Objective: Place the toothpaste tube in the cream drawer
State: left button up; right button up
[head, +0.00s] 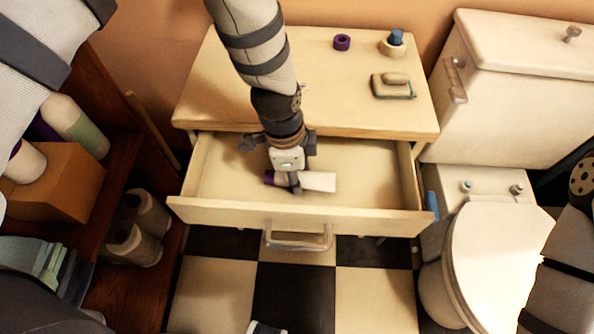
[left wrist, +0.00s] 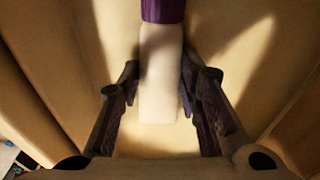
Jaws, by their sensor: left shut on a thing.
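The toothpaste tube (head: 319,181) is white with a purple cap. It lies level inside the open cream drawer (head: 370,218), or just above its floor; I cannot tell if it touches. My left gripper (head: 295,186) reaches down into the drawer and is shut on the tube. In the left wrist view, the tube (left wrist: 160,75) runs between the two fingers, with its purple cap (left wrist: 163,10) at the top edge. My right arm shows at the right edge, but its gripper is not in view.
The cabinet top (head: 330,100) above the drawer holds a purple ring (head: 342,42), a small jar with a blue top (head: 394,43) and a soap dish (head: 393,90). A toilet (head: 500,255) stands to the right. A wooden shelf unit (head: 100,290) with bottles is at left.

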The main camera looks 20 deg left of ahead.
pick_arm(q)
jog(key=o, duration=1.2)
jog(key=shift+f, duration=0.1)
notch_tip(320, 180, up, 12)
jog(key=a+p, duration=0.1)
jog(key=p, duration=0.1)
jog(key=shift+s+a, duration=0.2)
jog(key=shift+s, duration=0.15)
pick_arm(e)
jog(key=w+r, duration=0.1)
jog(key=w+r+t, duration=0.1)
jog(key=shift+w+r, duration=0.2)
jog(key=shift+r, duration=0.1)
